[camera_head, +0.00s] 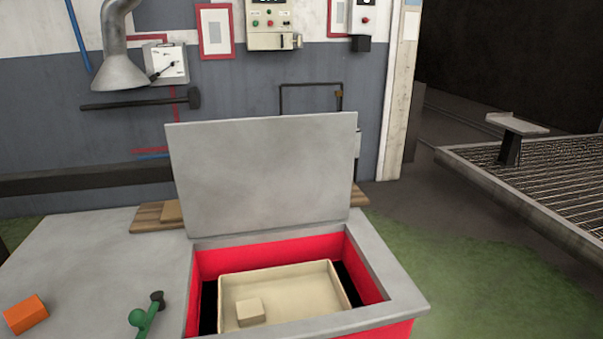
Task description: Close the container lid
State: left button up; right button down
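The container (367,262) is a red-walled box with a grey rim, set at the right end of a grey worktop. Its grey lid (262,178) stands open, raised nearly upright along the back edge. Inside the container is a beige tray (283,279) holding a small beige block (250,310). Neither of my grippers is in the head view.
On the worktop (85,262) at the left lie an orange block (25,315) and a green object with a dark knob (147,315). Wooden boards (158,216) lie behind the lid. A metal grate platform (540,180) stands at the right, with green floor between.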

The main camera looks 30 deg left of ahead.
aim_at(231, 176)
jog(key=i+l+z, duration=0.25)
jog(key=i+z, duration=0.15)
jog(key=i+l+z, duration=0.1)
jog(key=i+z, duration=0.55)
jog(key=i, duration=0.85)
jog(key=i+u, duration=0.4)
jog(key=i+l+u, duration=0.15)
jog(key=i+u, duration=0.75)
jog(key=u, duration=0.25)
jog(key=i+u, duration=0.5)
jog(key=u, duration=0.2)
jog(key=i+u, duration=0.15)
jog(key=u, duration=0.25)
jog(key=i+l+u, duration=0.15)
jog(key=u, duration=0.2)
jog(key=i+l+u, duration=0.1)
jog(key=i+u, duration=0.15)
jog(key=u, duration=0.25)
jog(key=i+l+u, duration=0.15)
jog(key=u, duration=0.3)
jog(key=i+l+u, duration=0.25)
jog(key=u, duration=0.25)
jog(key=i+l+u, duration=0.1)
jog(key=l+u, duration=0.25)
jog(key=u, duration=0.15)
jog(key=i+l+u, duration=0.15)
jog(key=l+u, duration=0.25)
jog(key=i+l+u, duration=0.1)
jog(key=u, duration=0.25)
jog(key=l, duration=0.1)
